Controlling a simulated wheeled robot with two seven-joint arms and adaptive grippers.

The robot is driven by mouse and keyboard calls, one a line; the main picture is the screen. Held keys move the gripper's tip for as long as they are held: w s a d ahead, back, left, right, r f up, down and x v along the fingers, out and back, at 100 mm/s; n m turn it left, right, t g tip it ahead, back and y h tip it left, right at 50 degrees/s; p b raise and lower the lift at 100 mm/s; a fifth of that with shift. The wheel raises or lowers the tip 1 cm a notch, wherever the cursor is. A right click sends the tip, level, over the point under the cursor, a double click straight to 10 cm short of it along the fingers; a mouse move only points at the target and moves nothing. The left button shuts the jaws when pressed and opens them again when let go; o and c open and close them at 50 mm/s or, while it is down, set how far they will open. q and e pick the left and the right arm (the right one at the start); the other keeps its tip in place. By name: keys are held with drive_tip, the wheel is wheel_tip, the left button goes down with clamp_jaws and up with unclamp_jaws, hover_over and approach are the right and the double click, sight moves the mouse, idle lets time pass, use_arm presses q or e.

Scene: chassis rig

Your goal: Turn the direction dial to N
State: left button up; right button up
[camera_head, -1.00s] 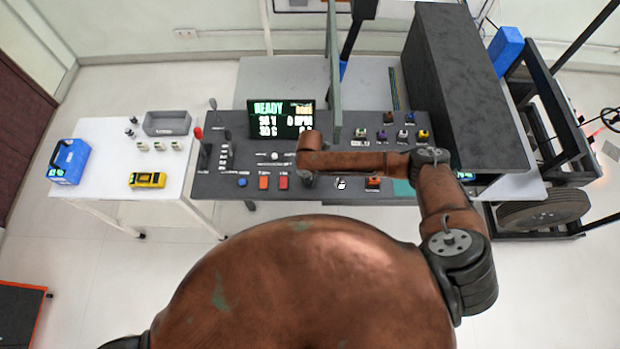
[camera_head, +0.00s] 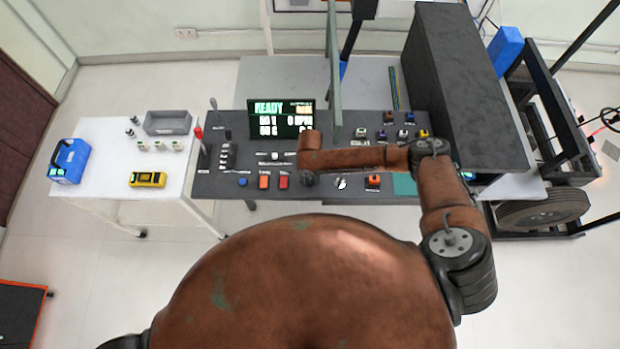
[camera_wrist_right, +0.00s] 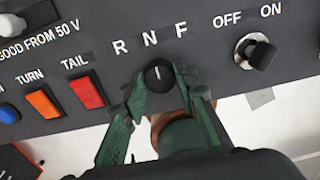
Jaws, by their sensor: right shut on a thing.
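The direction dial (camera_wrist_right: 158,74) is a round black knob with a short white mark, below the letters R, N and F in the right wrist view. Its mark points up, roughly toward the N (camera_wrist_right: 151,38). My right gripper (camera_wrist_right: 160,82) has its green fingers on both sides of the knob and is shut on it. In the head view the right gripper (camera_head: 307,179) is a small dark shape at the panel's front, below the copper wrist, and the dial cannot be made out there. My left gripper is not in view.
Orange and red buttons (camera_wrist_right: 86,91) lie left of the dial, and an OFF/ON switch (camera_wrist_right: 255,52) lies right. The console (camera_head: 215,185) carries a READY screen (camera_head: 282,118) and other controls. A white side table (camera_head: 110,180) stands left.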

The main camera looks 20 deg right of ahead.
sight(310, 180)
drive_tip(key=o, duration=1.2)
drive_tip(key=shift+c, duration=0.2)
wheel_tip(310, 180, up, 12)
idle(0.3)
